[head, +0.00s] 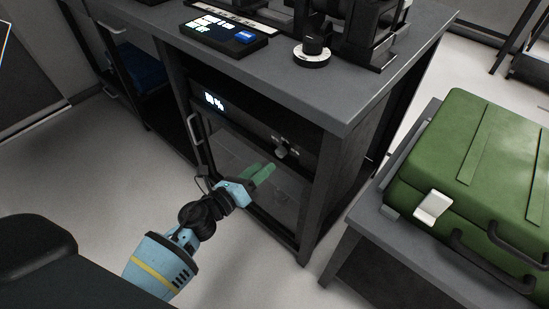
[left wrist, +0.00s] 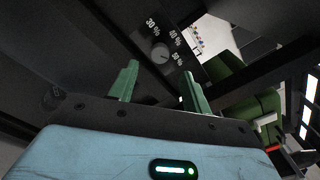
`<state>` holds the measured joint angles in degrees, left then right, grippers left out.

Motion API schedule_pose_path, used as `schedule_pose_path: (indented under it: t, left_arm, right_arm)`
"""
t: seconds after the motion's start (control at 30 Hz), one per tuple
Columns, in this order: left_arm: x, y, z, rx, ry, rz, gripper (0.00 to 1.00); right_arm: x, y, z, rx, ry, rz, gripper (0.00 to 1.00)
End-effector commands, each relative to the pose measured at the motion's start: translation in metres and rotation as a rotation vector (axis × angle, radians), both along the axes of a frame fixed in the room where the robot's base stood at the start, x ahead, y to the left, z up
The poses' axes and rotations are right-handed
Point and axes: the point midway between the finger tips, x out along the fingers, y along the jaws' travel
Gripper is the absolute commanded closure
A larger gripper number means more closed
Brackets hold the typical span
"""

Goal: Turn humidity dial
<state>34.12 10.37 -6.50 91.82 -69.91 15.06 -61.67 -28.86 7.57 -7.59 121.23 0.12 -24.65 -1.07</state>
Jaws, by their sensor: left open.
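The humidity dial (head: 281,151) is a small round grey knob on the black panel of the cabinet under the bench. In the left wrist view the dial (left wrist: 160,53) has the marks 30 %, 40 % and 50 % around it. My left gripper (head: 268,172) has green fingers and is in front of the cabinet, just below and left of the dial in the head view. In the left wrist view its fingers (left wrist: 158,80) are apart and empty, with the dial beyond them and between their lines. They do not appear to touch it. My right gripper is not in view.
A lit display (head: 213,101) is on the panel's left. The cabinet has a glass door with a handle (head: 195,129). The bench top holds a keypad (head: 224,31) and another round knob (head: 312,50). A green case (head: 476,165) sits on a table at right.

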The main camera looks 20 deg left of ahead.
Motion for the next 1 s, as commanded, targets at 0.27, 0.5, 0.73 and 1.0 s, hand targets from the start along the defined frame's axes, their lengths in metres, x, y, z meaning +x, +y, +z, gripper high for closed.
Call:
schedule_pose_path:
  t: [0.27, 0.5, 0.73, 1.0]
  left_arm:
    - [0.038, -0.015, 0.0, -0.003, 0.001, 0.001, 0.52]
    - [0.051, -0.02, -0.001, -0.003, 0.003, 0.002, 0.52]
    - [0.051, -0.02, 0.0, -0.003, 0.002, 0.001, 0.52]
    - [0.051, -0.02, 0.0, -0.003, 0.002, 0.001, 0.84]
  right_arm:
    - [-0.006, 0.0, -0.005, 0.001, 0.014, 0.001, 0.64]
    - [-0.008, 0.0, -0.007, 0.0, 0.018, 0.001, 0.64]
    - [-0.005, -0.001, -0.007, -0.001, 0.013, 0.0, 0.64]
    - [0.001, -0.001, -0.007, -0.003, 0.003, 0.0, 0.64]
